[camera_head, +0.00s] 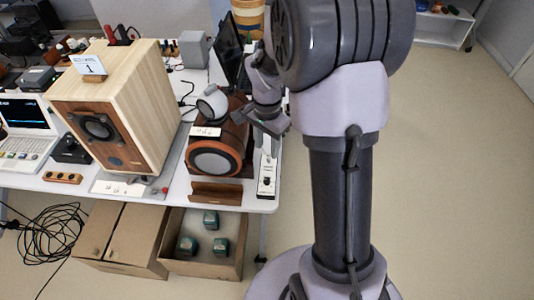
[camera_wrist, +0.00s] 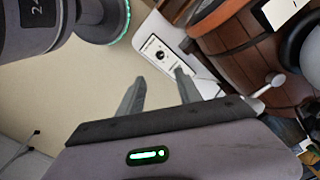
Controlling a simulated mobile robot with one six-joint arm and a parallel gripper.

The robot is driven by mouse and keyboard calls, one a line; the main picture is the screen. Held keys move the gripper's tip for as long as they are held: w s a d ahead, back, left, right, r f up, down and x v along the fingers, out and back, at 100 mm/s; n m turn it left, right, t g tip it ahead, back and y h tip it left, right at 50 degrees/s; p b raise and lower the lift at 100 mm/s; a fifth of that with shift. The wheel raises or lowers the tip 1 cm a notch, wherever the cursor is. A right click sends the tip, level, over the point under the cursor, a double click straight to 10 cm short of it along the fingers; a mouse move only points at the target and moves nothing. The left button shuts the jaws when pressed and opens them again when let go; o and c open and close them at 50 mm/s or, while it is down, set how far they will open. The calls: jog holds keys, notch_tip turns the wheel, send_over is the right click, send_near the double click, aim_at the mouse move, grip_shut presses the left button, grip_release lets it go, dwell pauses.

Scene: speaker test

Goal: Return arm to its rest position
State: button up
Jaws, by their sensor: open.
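My gripper (camera_wrist: 158,94) shows in the wrist view with its two grey fingers spread apart and nothing between them. In the head view my gripper (camera_head: 270,127) is partly hidden and sits beside the right end of the table, close to the round-fronted wooden speaker (camera_head: 216,162). That speaker also shows at the upper right of the wrist view (camera_wrist: 250,50). My arm fills the middle of the head view and hides part of the scene behind it.
A large wooden box speaker (camera_head: 150,95) stands on the white table (camera_head: 178,195), left of the round one. A small panel with a knob (camera_head: 266,182) lies at the table's right edge. A laptop (camera_head: 25,130) is far left. Cardboard boxes (camera_head: 120,235) stand below. The floor (camera_head: 450,180) at right is clear.

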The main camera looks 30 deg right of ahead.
jog(key=shift+r, duration=0.55)
jog(key=s+a+r+n+t, duration=0.3)
jog(key=s+a+r+n, duration=0.35)
jog(key=r, duration=0.65)
jog(key=s+a+r+n+t+y, duration=0.2)
jog(key=s+a+r+n, duration=0.1)
jog(key=s+a, duration=0.6)
jog(key=shift+s+a+r+t, duration=0.15)
jog(key=shift+s+r+t, duration=0.3)
jog(key=shift+s, duration=0.75)
